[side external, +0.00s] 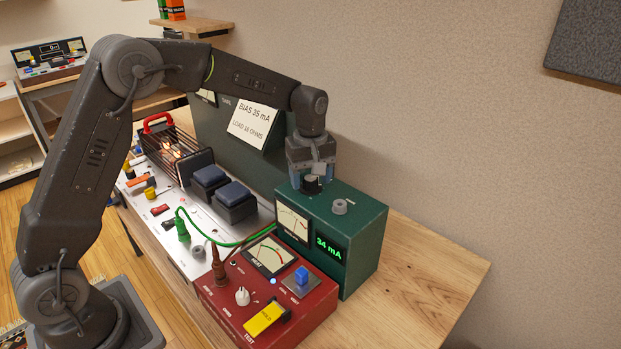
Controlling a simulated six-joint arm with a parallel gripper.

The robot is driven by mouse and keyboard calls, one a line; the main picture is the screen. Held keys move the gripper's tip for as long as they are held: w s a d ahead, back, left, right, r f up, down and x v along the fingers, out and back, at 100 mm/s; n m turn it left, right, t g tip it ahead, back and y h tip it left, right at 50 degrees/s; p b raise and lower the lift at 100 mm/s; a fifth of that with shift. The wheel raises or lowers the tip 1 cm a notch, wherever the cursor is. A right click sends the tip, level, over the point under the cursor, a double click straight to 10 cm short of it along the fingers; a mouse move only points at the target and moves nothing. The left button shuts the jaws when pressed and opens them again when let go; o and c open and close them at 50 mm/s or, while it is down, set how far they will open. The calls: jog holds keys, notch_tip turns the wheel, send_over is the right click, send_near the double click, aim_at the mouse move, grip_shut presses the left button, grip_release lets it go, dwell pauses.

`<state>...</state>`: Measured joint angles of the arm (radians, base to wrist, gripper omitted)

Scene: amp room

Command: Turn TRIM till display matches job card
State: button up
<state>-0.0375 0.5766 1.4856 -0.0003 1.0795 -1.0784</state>
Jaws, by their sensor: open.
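The job card (252,122) leans at the back and reads "BIAS 35 mA" and "LOAD 16 OHMS". The display (328,247) on the front of the green box (363,243) shows "34 mA" in green digits. A black knob (311,186) stands on top of the green box. My gripper (311,180) points down over this knob, open, with its fingers at either side; I cannot tell whether they touch it. A grey knob (340,206) sits nearer the front of the same top. The lettering beside the knobs is too small to read, so I cannot tell which is TRIM.
A red test box (311,319) with a yellow switch cover (266,317) stands in front of the green box. A green cable (225,244) runs to the amplifier chassis (197,264), which carries a wire cage (165,150). The bench (430,270) is clear at right.

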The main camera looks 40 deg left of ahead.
jog(key=shift+f, duration=0.35)
jog(key=shift+c, duration=0.4)
jog(key=c, duration=0.9)
jog(key=shift+o, duration=0.2)
jog(key=shift+m, duration=1.1)
jog(key=o, duration=0.9)
jog(key=shift+o, duration=0.2)
